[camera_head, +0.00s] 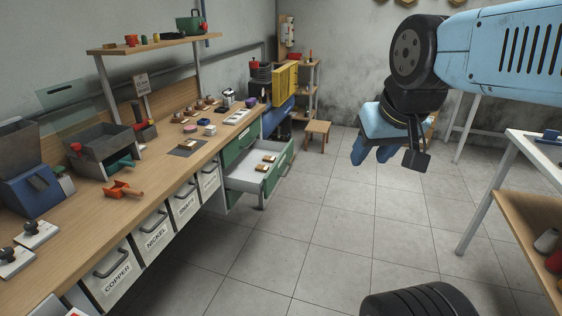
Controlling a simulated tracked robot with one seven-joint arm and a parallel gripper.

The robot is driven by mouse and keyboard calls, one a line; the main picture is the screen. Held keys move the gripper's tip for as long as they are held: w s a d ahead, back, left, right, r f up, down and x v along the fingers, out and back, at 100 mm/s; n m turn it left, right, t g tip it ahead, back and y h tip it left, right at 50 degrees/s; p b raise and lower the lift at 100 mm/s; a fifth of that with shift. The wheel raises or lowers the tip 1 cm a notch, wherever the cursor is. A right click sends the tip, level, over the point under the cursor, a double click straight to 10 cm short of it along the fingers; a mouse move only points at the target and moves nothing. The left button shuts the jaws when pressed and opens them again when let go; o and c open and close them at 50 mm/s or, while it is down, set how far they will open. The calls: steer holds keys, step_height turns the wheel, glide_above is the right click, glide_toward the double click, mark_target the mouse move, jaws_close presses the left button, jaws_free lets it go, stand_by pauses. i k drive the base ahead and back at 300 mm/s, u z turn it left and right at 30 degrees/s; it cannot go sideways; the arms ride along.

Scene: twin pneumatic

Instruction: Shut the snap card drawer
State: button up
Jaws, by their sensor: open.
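A drawer with a green front (279,168) stands pulled well out from under the far part of the workbench. Its pale grey inside shows, with a few small brown and white items (265,163) lying in it; I cannot read a label on it. My gripper (373,153) hangs from the blue arm to the right of the drawer, apart from it, above the tiled floor. Its blue fingers point down, spread open with nothing between them.
The wooden workbench (120,215) runs along the left with grey-white bins below, including copper (115,279) and nickel (155,240). A small stool (317,128) stands beyond the drawer. A table (520,185) stands at right. Floor between is clear.

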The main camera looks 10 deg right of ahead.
mark_target(241, 174)
steer(key=i, duration=1.5)
steer(key=u, duration=0.05)
